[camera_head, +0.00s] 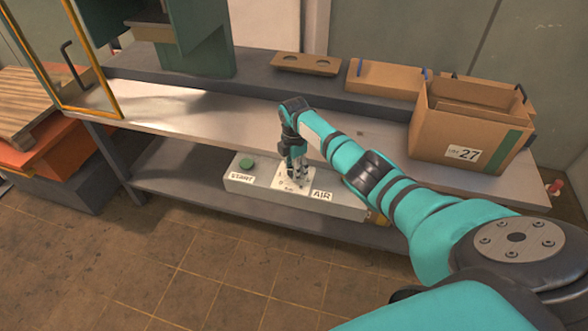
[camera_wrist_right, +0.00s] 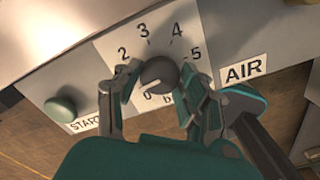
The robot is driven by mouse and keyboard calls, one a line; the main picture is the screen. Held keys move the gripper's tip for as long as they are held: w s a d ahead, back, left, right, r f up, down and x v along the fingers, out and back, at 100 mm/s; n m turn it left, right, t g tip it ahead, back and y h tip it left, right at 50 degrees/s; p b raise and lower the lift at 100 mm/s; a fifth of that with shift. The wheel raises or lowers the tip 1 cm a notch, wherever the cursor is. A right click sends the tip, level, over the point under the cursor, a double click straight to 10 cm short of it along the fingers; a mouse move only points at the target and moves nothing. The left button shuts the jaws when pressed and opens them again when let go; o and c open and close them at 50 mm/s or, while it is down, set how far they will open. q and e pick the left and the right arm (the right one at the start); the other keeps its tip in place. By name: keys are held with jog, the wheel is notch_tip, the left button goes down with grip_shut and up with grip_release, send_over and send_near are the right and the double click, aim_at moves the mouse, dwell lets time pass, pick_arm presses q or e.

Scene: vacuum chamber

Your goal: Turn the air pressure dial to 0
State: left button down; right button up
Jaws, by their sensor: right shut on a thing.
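The air pressure dial (camera_wrist_right: 158,74) is a dark round knob on a white scale plate with numbers, beside the AIR label (camera_wrist_right: 243,70). A pale mark on the knob appears on its lower left side, toward the 0. The 1 on the scale is hidden or hard to make out. My right gripper (camera_wrist_right: 158,84) has one finger on each side of the knob and is shut on it. In the head view my right gripper (camera_head: 296,177) reaches down to the grey control panel (camera_head: 336,207), and the knob is hidden there. My left gripper is not in view.
A green START button (camera_wrist_right: 61,108) sits left of the dial, and also shows in the head view (camera_head: 246,164). The bench top (camera_head: 235,122) overhangs behind the panel. A cardboard box (camera_head: 466,131) marked 27 stands on its right end. The floor in front is clear.

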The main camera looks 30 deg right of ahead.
jog(key=n, duration=0.4)
jog(key=shift+n+b, duration=0.3)
jog(key=shift+b, duration=0.05)
jog(key=shift+n+b, duration=0.3)
jog(key=shift+n, duration=1.3)
jog(key=o, duration=1.2)
jog(key=shift+r, duration=0.1)
notch_tip(320, 180, up, 12)
